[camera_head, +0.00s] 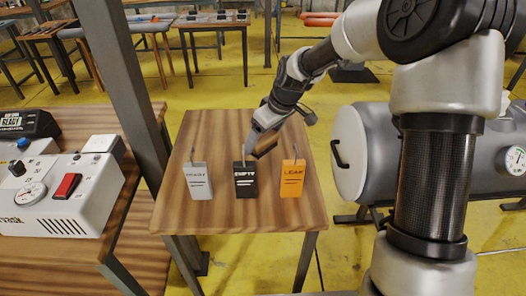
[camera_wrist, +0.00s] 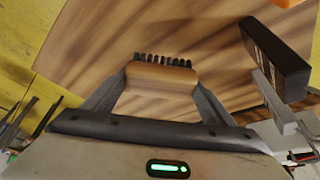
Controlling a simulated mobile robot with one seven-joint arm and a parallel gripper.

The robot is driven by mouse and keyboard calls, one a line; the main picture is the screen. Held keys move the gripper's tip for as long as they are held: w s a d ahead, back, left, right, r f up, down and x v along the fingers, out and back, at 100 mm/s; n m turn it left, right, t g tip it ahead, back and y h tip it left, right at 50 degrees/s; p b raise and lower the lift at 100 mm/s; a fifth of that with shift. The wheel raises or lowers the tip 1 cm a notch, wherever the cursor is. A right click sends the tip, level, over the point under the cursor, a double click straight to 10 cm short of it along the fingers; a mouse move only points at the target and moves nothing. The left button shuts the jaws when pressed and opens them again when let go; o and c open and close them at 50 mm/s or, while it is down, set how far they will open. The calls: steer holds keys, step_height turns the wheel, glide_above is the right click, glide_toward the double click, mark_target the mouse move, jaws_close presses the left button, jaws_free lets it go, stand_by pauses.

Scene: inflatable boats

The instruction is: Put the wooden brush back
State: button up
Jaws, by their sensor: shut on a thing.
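The wooden brush (camera_wrist: 160,80) is in the wrist view, with a brown wooden body and a row of black bristles pointing away from me. My gripper (camera_wrist: 161,90) is shut on it, with one finger at each end of the body. In the head view my gripper (camera_head: 259,147) is over the small wooden table (camera_head: 225,215), just behind the black EMPTY sign. The brush is mostly hidden by my gripper there. I cannot tell whether its bristles touch the tabletop.
A grey READY sign (camera_head: 197,182), a black EMPTY sign (camera_head: 245,180) and an orange LEAK sign (camera_head: 292,178) stand in a row on the table. The black sign is close beside my gripper in the wrist view (camera_wrist: 273,58). A grey tank (camera_head: 400,150) lies right; a control box (camera_head: 62,195) stands left.

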mark_target(263, 147)
step_height(263, 147, down, 4)
steer(key=shift+f+b, duration=0.1)
steer(key=shift+b, duration=0.3)
steer(key=shift+f, duration=0.1)
steer(key=o, duration=1)
steer(key=shift+r, duration=0.35)
steer(key=p+v, duration=0.2)
steer(key=v, duration=0.9)
steer(key=shift+s+d+r, duration=0.1)
steer(key=shift+r, duration=0.1)
steer(key=shift+r+p, duration=0.1)
steer(key=shift+p, duration=0.2)
